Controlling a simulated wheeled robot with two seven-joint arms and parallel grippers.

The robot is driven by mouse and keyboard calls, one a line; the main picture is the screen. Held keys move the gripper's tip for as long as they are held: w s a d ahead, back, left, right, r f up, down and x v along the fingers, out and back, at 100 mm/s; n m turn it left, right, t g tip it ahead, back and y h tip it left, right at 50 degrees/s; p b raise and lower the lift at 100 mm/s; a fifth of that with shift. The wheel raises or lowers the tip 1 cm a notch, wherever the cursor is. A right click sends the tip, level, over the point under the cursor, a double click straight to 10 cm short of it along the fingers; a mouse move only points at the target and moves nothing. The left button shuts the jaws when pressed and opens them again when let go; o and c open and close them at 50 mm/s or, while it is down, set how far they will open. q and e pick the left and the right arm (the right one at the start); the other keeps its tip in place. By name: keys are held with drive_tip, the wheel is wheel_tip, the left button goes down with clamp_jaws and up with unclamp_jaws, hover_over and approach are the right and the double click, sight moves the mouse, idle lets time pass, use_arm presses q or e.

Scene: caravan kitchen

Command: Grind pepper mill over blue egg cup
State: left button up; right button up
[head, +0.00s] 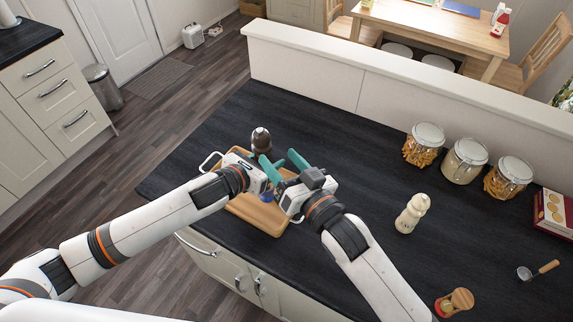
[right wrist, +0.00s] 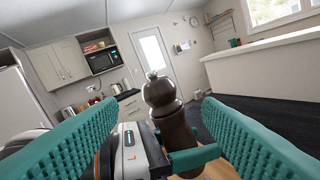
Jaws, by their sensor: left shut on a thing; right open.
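A dark brown pepper mill (head: 261,138) stands upright in my left gripper (head: 257,157), which is shut on it. The mill also shows in the right wrist view (right wrist: 164,105), with a teal finger of my left gripper across its lower body. My right gripper (head: 284,163) is open, its fingers spread; in the right wrist view the mill appears between them, beyond the fingers and untouched as far as I can tell. A small blue patch, likely the blue egg cup (head: 266,196), shows between my grippers over the wooden board (head: 262,219); most of it is hidden.
Several glass jars (head: 465,160) stand along the low wall. A small wooden-topped jar (head: 455,301), a scoop (head: 538,270) and a red box (head: 553,211) are at the right. The counter's middle is clear.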

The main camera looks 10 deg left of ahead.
sight(266, 147)
drive_tip(key=shift+s+d, duration=0.4)
drive_tip(key=shift+s, duration=0.1)
wheel_tip(266, 147, up, 7)
idle(0.5)
use_arm(q)
drive_tip(key=shift+r, duration=0.1)
use_arm(e)
drive_tip(key=shift+r, duration=0.1)
idle(0.6)
use_arm(q)
wheel_tip(266, 147, up, 5)
drive_tip(key=p, duration=0.5)
use_arm(e)
wheel_tip(266, 147, up, 5)
drive_tip(key=shift+f, duration=0.2)
